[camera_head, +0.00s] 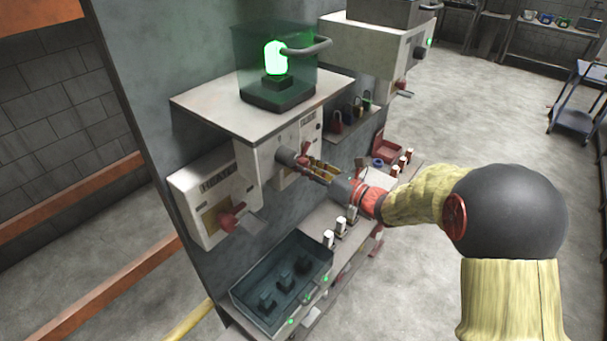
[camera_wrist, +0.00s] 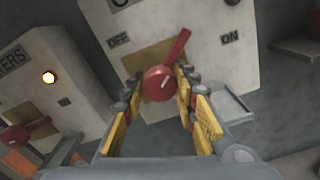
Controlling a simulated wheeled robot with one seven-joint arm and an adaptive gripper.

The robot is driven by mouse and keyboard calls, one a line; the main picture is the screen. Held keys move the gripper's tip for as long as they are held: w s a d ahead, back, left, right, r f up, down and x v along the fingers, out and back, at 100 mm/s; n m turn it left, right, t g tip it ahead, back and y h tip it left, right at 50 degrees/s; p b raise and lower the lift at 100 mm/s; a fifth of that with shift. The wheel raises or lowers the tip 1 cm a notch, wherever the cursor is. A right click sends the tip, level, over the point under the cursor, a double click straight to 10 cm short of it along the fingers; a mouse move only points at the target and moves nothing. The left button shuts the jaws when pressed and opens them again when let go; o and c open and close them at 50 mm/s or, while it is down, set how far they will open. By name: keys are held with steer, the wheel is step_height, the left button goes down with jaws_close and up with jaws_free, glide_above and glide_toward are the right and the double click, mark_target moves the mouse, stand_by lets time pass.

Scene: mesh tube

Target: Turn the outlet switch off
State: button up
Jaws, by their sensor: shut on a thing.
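The outlet switch (camera_wrist: 157,84) is a red round knob with a lever that points up and slightly right in the wrist view, between the OFF label (camera_wrist: 118,40) on the left and the ON label (camera_wrist: 230,37) on the right. It sits on a pale box, and its red part also shows in the head view (camera_head: 303,158). My gripper (camera_wrist: 160,98) has its yellow-padded fingers on both sides of the knob, shut on it. In the head view, my gripper (camera_head: 312,168) reaches the box front from the right, and its fingers partly hide the switch.
Left of it is another pale box (camera_head: 195,195) with a red handle (camera_head: 232,217). A green lamp (camera_head: 276,58) glows under a clear cover above. Below are a glass-covered case (camera_head: 265,310) and a shelf with white-topped pegs (camera_head: 328,238). Padlocks (camera_head: 336,122) hang to the right.

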steer(key=n+b, duration=0.6)
steer(key=b, duration=0.2)
steer(key=shift+f, duration=0.2)
steer(key=n+b, duration=0.3)
steer(key=b, duration=0.2)
steer(key=shift+n, duration=0.3)
steer(key=shift+o, duration=0.3)
steer(key=shift+w+d+r+n+b, duration=0.1)
steer(key=shift+r+n+b, duration=0.1)
steer(key=shift+n+b, duration=0.85)
steer(key=shift+r+b, duration=0.15)
steer(key=shift+b, duration=0.2)
steer(key=o, duration=1.1)
